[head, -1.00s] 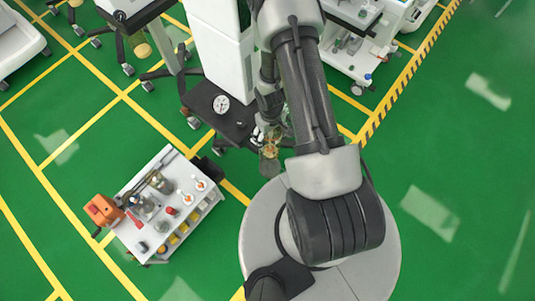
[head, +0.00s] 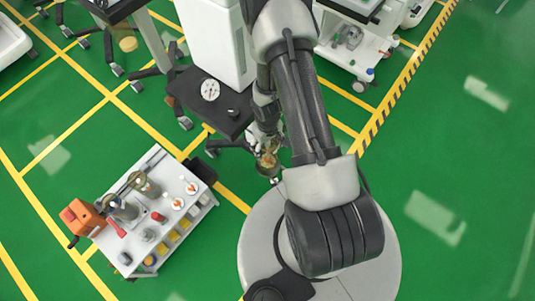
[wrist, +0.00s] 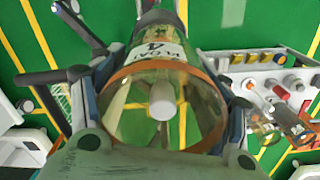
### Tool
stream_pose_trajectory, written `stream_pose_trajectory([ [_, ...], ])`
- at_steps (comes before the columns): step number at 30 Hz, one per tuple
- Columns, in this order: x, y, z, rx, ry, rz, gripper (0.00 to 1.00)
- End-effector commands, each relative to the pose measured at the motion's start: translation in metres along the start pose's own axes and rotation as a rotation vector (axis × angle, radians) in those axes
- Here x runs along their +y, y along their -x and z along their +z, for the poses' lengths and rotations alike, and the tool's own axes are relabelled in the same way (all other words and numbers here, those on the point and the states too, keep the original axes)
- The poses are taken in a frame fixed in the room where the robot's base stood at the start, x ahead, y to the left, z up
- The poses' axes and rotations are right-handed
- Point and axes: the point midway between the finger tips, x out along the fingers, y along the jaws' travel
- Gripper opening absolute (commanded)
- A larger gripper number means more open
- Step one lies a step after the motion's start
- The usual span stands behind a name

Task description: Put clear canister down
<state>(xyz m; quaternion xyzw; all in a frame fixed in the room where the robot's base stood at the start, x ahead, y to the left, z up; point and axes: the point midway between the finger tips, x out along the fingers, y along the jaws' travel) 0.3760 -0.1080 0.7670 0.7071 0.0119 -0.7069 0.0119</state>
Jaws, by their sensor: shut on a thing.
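The clear canister (wrist: 165,105) is see-through, with an orange-brown rim, a white cap-like part inside and a white printed label. In the wrist view it fills the middle, between the two fingers of my gripper (wrist: 160,88), which is shut on it. In the head view the canister (head: 267,161) hangs at the end of my gripper (head: 264,140), over the green floor beside my base. It is clear of any surface there. My arm hides part of the gripper in the head view.
A black shelf (head: 228,120) with a round gauge (head: 210,90) juts out near my gripper. Another cart (head: 365,60) stands upper right.

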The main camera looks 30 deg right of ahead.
Motion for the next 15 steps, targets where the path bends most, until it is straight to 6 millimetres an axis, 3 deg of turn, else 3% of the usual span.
stream_pose_trajectory([
  [10,0.000,-0.039,0.000,0.001,0.000,0.000,0.05],
  [15,0.000,-0.042,-0.001,0.001,0.000,0.000,0.05],
])
